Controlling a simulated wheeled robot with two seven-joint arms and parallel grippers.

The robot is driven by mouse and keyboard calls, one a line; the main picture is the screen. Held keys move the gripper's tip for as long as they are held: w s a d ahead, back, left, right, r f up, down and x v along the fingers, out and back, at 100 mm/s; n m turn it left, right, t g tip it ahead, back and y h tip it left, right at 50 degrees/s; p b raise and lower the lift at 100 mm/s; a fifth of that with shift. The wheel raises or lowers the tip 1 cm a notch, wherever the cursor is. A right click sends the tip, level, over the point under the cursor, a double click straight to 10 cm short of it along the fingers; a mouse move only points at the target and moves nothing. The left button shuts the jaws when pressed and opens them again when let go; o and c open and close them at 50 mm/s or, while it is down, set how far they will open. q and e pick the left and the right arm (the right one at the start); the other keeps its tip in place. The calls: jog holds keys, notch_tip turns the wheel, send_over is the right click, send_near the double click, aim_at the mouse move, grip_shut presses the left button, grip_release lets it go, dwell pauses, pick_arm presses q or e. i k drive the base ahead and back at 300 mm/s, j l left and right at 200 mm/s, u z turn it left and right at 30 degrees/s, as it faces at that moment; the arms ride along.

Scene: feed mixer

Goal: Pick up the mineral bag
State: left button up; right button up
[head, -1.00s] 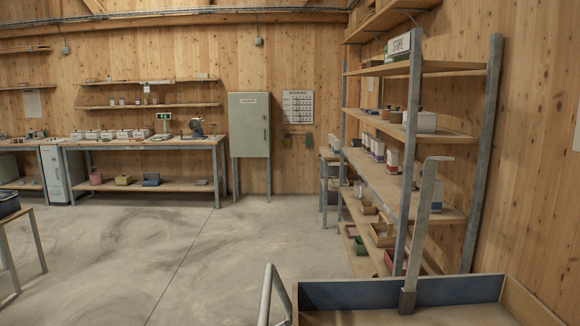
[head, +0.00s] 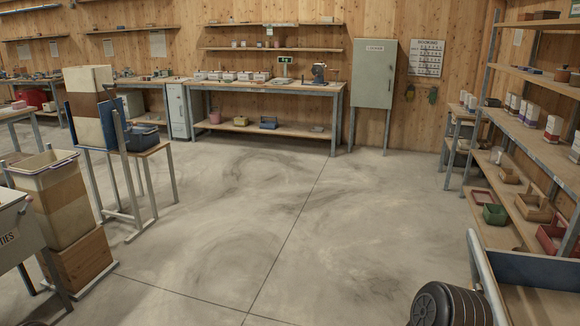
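I cannot make out a mineral bag for certain in the head view. Several small white packs with reddish bases (head: 232,76) stand in a row on the back workbench (head: 265,86), too small to read. Several white cartons (head: 525,112) with coloured markings stand on the right shelf rack (head: 508,123). Neither of my grippers is in view.
A grey-green cabinet (head: 374,75) stands at the back. A dark ribbed round object (head: 445,305) and blue-lined tray (head: 530,270) are at lower right. The middle floor is clear.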

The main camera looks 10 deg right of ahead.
aim_at(462, 100)
jog(key=i+j+z, duration=0.2)
jog(key=i, duration=0.4)
jog(key=i+j+z, duration=0.15)
jog(key=i+j, duration=0.35)
jog(key=i+l+z, duration=0.25)
jog(key=i, duration=0.9)
jog(key=i+j+z, duration=0.25)
jog(key=i, duration=0.9)
jog(key=i+z, duration=0.1)
jog(key=i, duration=2.45)
jog(key=i+l+z, duration=0.2)
jog(key=i, duration=0.45)
jog(key=i+z, duration=0.25)
jog(key=i, duration=0.4)
jog(key=i+j+z, duration=0.2)
jog(key=i, duration=0.45)
jog(key=i+j+z, duration=0.2)
jog(key=i, duration=0.45)
jog(key=i+j+z, duration=0.1)
jog(key=i+z, duration=0.2)
jog(key=i, duration=0.2)
jog(key=i+j+z, duration=0.25)
jog(key=i, duration=0.25)
